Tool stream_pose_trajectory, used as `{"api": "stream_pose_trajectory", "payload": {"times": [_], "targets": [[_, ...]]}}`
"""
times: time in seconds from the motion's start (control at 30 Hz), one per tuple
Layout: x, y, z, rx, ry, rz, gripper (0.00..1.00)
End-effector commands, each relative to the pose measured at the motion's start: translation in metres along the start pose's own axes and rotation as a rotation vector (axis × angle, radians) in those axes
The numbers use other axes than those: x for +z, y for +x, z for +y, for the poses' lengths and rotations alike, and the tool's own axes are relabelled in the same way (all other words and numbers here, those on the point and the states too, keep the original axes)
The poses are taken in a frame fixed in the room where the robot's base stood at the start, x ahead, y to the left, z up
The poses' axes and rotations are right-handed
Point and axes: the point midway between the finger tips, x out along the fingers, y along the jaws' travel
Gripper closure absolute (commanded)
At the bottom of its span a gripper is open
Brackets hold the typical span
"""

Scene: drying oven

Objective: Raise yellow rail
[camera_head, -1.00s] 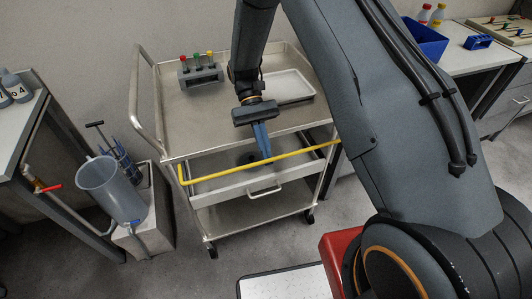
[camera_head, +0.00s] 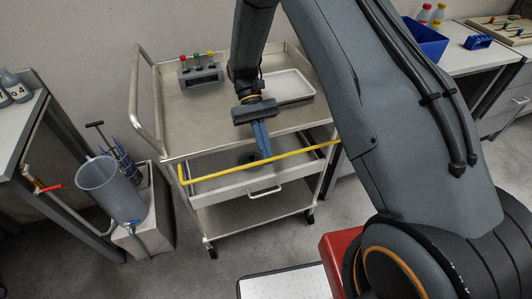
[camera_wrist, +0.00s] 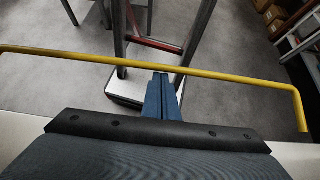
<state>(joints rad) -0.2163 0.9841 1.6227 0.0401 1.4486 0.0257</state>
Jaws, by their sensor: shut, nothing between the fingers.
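The yellow rail (camera_head: 225,172) is a thin bar with bent ends that runs across the front of the metal cart. It also crosses the wrist view from side to side (camera_wrist: 230,77). My gripper (camera_head: 264,153) points down at the rail's middle, its blue fingers shut and empty. In the wrist view the fingertips (camera_wrist: 162,80) overlap the rail, which passes just beyond or against them; I cannot tell whether they touch. The cart (camera_head: 180,140) has a top tray and an open drawer (camera_head: 235,184) with a handle, behind and below the rail.
On the cart top stand a rack with coloured-cap tubes (camera_head: 200,72) and a white tray (camera_head: 288,87). A grey bucket (camera_head: 110,190) stands left of the cart. Benches lie at left and right.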

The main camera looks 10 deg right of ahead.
Motion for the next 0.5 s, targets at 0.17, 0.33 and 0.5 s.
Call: {"api": "stream_pose_trajectory", "payload": {"times": [0.17,0.33,0.5], "targets": [[-0.003,-0.024,0.000,0.000,0.000,0.005,1.00],[-0.003,-0.052,0.000,0.000,0.000,0.005,1.00],[-0.002,-0.070,0.000,0.000,0.000,0.003,1.00]]}}
